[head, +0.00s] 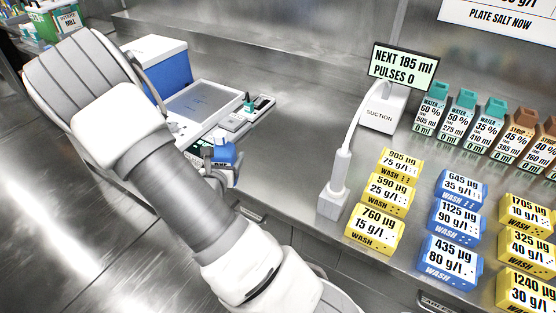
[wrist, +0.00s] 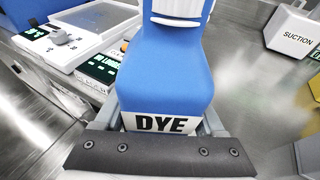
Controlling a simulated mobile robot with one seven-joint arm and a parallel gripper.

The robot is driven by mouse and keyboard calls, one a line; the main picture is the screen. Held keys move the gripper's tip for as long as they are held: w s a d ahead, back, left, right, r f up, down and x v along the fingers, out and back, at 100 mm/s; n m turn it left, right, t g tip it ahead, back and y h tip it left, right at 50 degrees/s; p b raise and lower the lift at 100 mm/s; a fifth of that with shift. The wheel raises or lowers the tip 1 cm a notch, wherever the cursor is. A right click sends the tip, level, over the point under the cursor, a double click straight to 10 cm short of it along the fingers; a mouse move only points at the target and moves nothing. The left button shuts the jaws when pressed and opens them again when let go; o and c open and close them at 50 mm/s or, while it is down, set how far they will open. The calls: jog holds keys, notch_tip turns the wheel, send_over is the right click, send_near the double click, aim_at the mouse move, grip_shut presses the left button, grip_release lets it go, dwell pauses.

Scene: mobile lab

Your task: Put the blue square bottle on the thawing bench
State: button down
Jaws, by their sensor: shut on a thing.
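A blue square bottle (wrist: 165,70) with a white DYE label fills the middle of the wrist view. My gripper (wrist: 160,121) is shut on it, with one finger on each side of the label. In the head view the bottle (head: 224,153) appears small at the end of my arm, and my gripper (head: 222,172) is partly hidden by the arm. They are near the front edge of the steel counter, just in front of the white instrument. No thing in view is clearly marked as the thawing bench.
A white instrument with a flat panel (head: 202,103) and a blue-and-white box (head: 163,65) stand behind the gripper. A suction stand (head: 382,108), yellow wash blocks (head: 375,229), blue wash blocks (head: 450,262) and water cartons (head: 461,117) stand to the right. Steel counter (head: 285,130) is bare between them.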

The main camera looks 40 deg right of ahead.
jog(key=s+d+r+m+g+h+b, duration=0.1)
jog(key=s+d+r+m+g+b, duration=0.1)
jog(key=s+d, duration=0.5)
jog(key=s+d+r+m+g+h+b, duration=0.1)
jog(key=s+d+r+g, duration=0.15)
jog(key=d, duration=0.75)
jog(key=s+d+r+m+g+h+b, duration=0.1)
jog(key=s+d+m+b, duration=0.1)
jog(key=s+d, duration=0.5)
jog(key=w+a+f, duration=0.1)
jog(key=w+f, duration=0.1)
jog(key=w, duration=0.1)
jog(key=w+a+f, duration=0.2)
jog(key=w, duration=0.2)
jog(key=w+a+f+b, duration=0.1)
jog(key=w+a+f, duration=0.1)
jog(key=w+f, duration=0.1)
jog(key=shift+w+a, duration=0.2)
jog(key=shift+f+b, duration=0.45)
jog(key=shift+f, duration=1.45)
jog(key=shift+f, duration=0.15)
grip_release()
